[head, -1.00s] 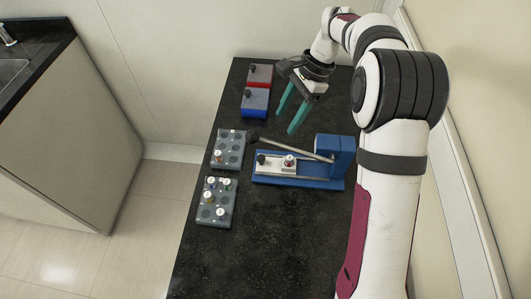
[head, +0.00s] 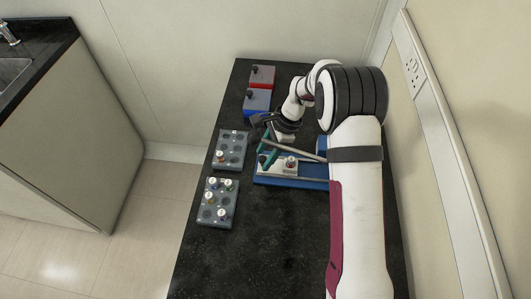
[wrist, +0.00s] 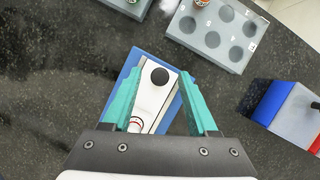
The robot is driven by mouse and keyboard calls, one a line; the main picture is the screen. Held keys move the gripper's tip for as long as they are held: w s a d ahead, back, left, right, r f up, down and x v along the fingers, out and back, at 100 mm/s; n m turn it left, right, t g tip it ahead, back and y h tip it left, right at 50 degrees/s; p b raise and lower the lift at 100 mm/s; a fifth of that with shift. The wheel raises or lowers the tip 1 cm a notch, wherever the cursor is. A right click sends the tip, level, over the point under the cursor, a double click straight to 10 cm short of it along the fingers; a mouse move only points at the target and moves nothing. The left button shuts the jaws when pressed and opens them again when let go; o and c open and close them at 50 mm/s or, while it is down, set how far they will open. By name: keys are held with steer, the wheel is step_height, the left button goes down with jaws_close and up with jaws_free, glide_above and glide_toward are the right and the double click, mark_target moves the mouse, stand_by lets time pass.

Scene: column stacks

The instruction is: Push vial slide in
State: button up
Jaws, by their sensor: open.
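The vial slide (head: 275,168) is a pale plate on the blue base (head: 310,183) of a lever press. It carries a vial (head: 290,162) and has a black knob (wrist: 160,76) at its outer end. My gripper (head: 266,157) is open, its teal fingers over the outer end of the slide. In the wrist view my gripper (wrist: 161,73) has one finger on each side of the knob, with gaps. Whether the fingers touch the slide I cannot tell. My arm hides the press's upright.
The press's lever (head: 295,149) slopes close by my gripper. Two grey vial racks, a near one (head: 217,203) and a far one (head: 230,150), stand to the left. A red box (head: 262,76) and a blue box (head: 256,101) stand at the back. The front counter is clear.

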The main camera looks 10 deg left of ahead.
steer(key=shift+c, duration=0.3)
jaws_close()
stand_by(1.1)
